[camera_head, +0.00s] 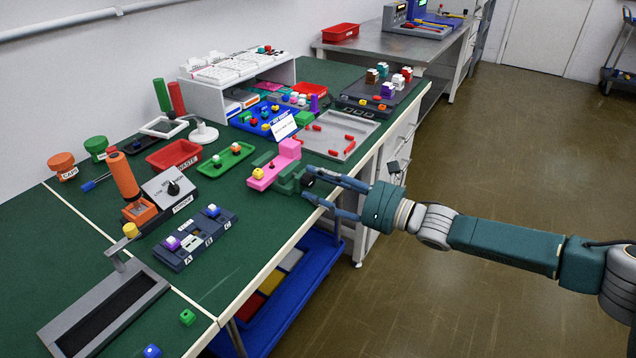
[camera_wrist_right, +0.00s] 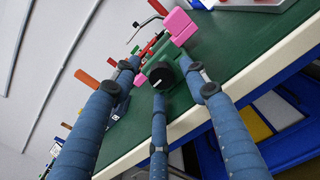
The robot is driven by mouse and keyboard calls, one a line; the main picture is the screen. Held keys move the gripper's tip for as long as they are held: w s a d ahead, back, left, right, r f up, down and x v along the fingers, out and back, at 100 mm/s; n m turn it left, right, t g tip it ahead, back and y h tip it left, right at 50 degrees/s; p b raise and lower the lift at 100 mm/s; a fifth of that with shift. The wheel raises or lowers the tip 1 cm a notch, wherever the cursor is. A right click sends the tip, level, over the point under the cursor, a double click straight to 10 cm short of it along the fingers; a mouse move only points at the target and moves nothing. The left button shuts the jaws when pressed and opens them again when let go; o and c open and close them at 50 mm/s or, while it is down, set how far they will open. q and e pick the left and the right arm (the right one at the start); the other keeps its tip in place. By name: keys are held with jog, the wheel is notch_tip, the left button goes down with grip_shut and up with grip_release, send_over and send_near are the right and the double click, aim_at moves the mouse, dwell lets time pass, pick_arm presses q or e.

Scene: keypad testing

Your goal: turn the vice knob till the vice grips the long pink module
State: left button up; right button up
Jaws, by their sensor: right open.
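The long pink module (camera_head: 270,171) lies at the green vice (camera_head: 291,181) near the table's right edge. It has a yellow cap on its near end and a raised pink block at the far end. Whether the vice jaws touch it I cannot tell. The black vice knob (camera_wrist_right: 161,75) with a white mark faces my right wrist camera; the pink module (camera_wrist_right: 180,24) shows beyond it. My right gripper (camera_head: 310,186) is open, its blue fingers spread around the knob; contact is unclear. My left gripper is not in view.
A grey tray (camera_head: 350,126) with red pieces lies behind the vice, and a green tray (camera_head: 226,161) lies to its left. A slotted dark block (camera_head: 197,238) stands nearer. A blue bin (camera_head: 314,262) sits below the table edge.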

jog(key=shift+w+a, duration=0.2)
jog(key=shift+a, duration=0.05)
grip_shut()
jog(key=shift+r, duration=0.1)
jog(key=shift+m, duration=0.3)
